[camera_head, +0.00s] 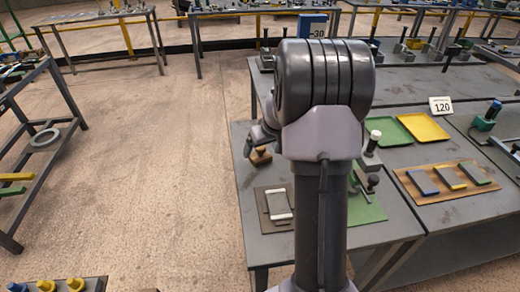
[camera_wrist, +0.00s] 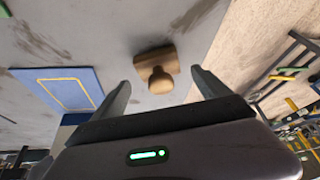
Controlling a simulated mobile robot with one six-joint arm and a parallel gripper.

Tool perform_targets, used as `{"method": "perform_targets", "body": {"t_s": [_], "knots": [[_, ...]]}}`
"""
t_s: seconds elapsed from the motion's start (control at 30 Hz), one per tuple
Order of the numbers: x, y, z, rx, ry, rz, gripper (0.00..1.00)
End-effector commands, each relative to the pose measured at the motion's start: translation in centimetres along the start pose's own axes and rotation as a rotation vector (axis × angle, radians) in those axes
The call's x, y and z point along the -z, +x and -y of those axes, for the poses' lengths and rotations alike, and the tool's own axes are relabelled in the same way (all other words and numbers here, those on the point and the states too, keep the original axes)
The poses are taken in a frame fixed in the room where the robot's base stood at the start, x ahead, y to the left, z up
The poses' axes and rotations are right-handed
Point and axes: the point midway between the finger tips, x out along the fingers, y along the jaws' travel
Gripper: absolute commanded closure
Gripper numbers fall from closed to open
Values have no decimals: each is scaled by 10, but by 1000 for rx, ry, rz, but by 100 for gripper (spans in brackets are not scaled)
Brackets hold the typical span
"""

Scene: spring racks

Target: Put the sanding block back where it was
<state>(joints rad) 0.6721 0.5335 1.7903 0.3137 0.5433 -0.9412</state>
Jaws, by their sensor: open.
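The sanding block, a brown wooden block with a round knob (camera_wrist: 158,60), rests on the grey table and lies between and beyond my fingertips in the wrist view. It also shows in the head view as a small brown block (camera_head: 261,158) near the table's left edge. My gripper (camera_wrist: 162,84) is open and empty, its fingers on either side of the knob in the picture and apart from it. In the head view my gripper (camera_head: 256,138) is partly hidden behind my arm, just above the block.
A blue panel with a yellow outline (camera_wrist: 85,90) lies left of the block in the wrist view. In the head view, a dark board with a pale frame (camera_head: 262,204), a green mat (camera_head: 372,210) and a brown board (camera_head: 408,183) share the tabletops. Open floor lies left.

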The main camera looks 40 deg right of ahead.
Motion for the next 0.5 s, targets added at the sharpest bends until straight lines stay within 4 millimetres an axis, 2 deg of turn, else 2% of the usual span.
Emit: {"method": "perform_targets", "body": {"t_s": [0.03, 0.2, 0.33, 0.5], "knots": [[4, -21, 0, -2, 0, -4, 13], [3, -66, 0, -1, 0, -2, 13], [2, -85, 0, 0, 0, -2, 13], [0, -90, 0, 1, 0, 0, 13]]}}
